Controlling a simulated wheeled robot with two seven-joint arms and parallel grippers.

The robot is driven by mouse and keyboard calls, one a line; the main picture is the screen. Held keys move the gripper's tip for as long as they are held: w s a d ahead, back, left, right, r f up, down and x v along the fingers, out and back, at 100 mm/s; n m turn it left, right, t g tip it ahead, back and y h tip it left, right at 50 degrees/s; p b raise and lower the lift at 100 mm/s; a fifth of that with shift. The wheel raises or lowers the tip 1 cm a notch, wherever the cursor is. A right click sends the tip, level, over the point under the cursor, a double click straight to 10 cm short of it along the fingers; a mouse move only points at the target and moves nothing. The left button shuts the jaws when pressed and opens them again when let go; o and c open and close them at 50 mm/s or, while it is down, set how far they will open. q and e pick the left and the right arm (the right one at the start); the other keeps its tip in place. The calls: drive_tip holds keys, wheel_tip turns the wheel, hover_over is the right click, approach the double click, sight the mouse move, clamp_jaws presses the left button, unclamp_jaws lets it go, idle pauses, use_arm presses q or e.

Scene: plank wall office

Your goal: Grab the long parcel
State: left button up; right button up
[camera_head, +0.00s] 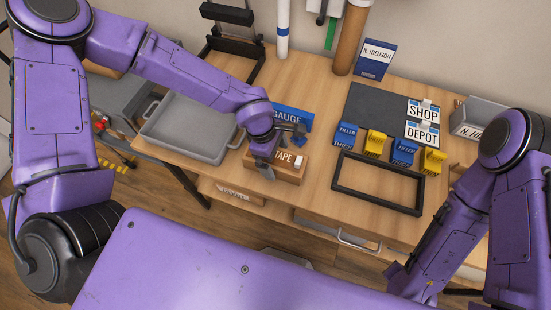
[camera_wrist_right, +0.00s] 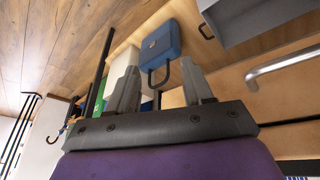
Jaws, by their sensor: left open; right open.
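A long brown cylinder (camera_head: 351,38), which may be the long parcel, stands upright against the wall at the back of the wooden table (camera_head: 320,205); I cannot tell for sure. A thinner white tube (camera_head: 283,28) with a blue band stands to its left. My left gripper (camera_head: 280,152) is open at the small wooden box marked TAPE (camera_head: 293,171), well in front of both tubes; I cannot tell whether it touches the box. My right gripper (camera_wrist_right: 160,85) is open and empty in the right wrist view, low by the table's front. In the head view its fingers are not clear.
A grey tray (camera_head: 190,128) lies on the left. A black frame (camera_head: 377,204), blue and yellow holders and SHOP and DEPOT signs (camera_head: 422,133) fill the right. A blue case (camera_wrist_right: 162,42) shows beyond my right fingers. A drawer handle (camera_wrist_right: 284,64) is close to its right.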

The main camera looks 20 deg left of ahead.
use_arm(q)
drive_tip(key=shift+x, duration=1)
drive_tip(key=c, duration=1.2)
